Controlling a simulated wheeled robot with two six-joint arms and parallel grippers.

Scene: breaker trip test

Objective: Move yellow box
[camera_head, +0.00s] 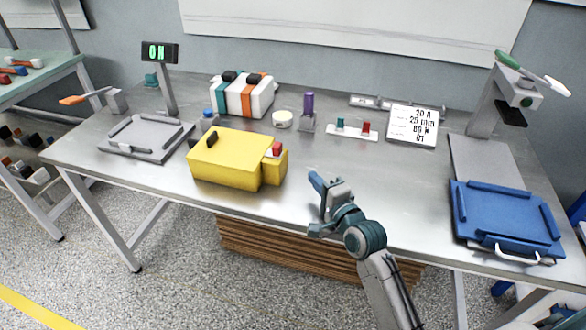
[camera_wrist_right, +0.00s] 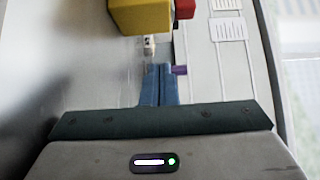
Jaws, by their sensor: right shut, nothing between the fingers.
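The yellow box (camera_head: 226,160) stands on the metal table, left of centre, with a black part on its top and a red button on a smaller yellow block at its right end. My right gripper (camera_head: 315,179) is to the right of the box, above the table's front part, apart from it. Its blue fingers are shut with nothing between them. In the right wrist view the shut fingers (camera_wrist_right: 159,72) point toward the yellow box (camera_wrist_right: 140,16), which shows at the top edge, partly cut off. My left gripper is in neither view.
Behind the box stand a striped breaker block (camera_head: 242,97), a round white piece (camera_head: 282,119) and a purple-handled item (camera_head: 308,106). A grey fixture (camera_head: 146,138) lies left, a blue tray (camera_head: 508,219) right. A white card (camera_head: 413,125) stands behind.

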